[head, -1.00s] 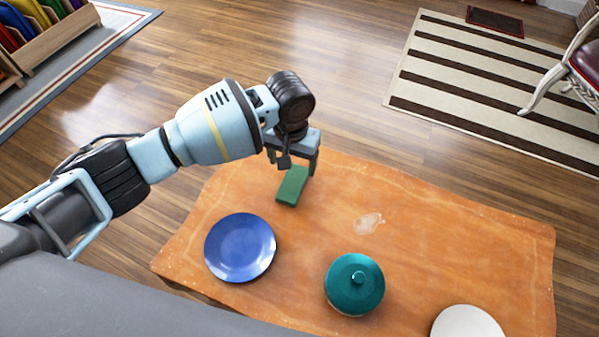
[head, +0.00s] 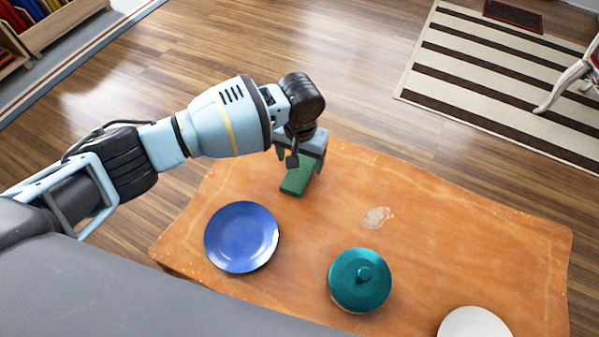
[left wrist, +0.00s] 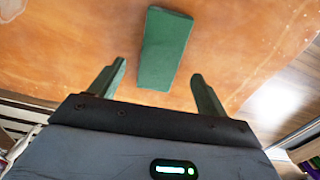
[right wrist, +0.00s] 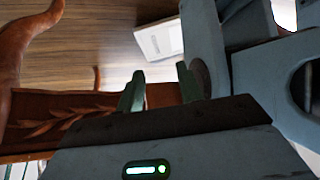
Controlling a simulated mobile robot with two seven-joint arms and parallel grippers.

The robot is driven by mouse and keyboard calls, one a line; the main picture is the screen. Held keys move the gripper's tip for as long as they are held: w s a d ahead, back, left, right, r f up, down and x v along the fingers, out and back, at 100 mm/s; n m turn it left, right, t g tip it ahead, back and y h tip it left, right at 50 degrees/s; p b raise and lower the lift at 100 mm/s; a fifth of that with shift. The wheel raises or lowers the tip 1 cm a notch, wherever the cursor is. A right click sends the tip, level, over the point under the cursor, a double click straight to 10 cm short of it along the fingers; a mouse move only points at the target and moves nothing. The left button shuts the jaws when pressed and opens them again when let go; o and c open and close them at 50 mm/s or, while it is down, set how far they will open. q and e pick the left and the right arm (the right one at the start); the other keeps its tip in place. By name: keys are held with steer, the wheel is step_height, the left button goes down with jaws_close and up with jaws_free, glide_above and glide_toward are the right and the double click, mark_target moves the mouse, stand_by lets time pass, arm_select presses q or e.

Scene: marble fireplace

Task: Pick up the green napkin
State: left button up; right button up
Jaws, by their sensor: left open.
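The green napkin (head: 296,183) is a folded, block-like rectangle lying on the orange table near its far left edge. My left gripper (head: 300,163) is over its far part and hides some of it in the head view. In the left wrist view the napkin (left wrist: 165,50) lies between and beyond the two spread fingers (left wrist: 160,72), with a gap on both sides. The left gripper is open and holds nothing. My right gripper (right wrist: 160,72) shows only in the right wrist view; its fingers are apart with nothing between them, low beside the table.
On the orange table (head: 470,230) stand a blue plate (head: 241,237), a teal lidded pot (head: 359,281) and a white plate (head: 473,325). A pale patch (head: 376,217) marks the tabletop. A striped rug (head: 480,85) lies beyond. A white box-like object (right wrist: 160,40) is near the right wrist.

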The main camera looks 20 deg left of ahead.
mark_target(300, 169)
arm_select(q)
step_height(300, 169, down, 4)
steer(key=shift+w+r+b, duration=0.1)
steer(key=shift+r+b, duration=0.1)
steer(key=shift+b, duration=0.45)
steer(key=shift+r, duration=0.1)
steer(key=c, duration=1.1)
steer(key=shift+o, duration=0.2)
arm_select(e)
steer(key=shift+s+d+f, duration=0.1)
steer(key=shift+s+f, duration=0.1)
steer(key=shift+f, duration=0.25)
steer(key=shift+s+d+f, duration=0.1)
steer(key=shift+s+f, duration=0.1)
steer(key=shift+f, duration=0.25)
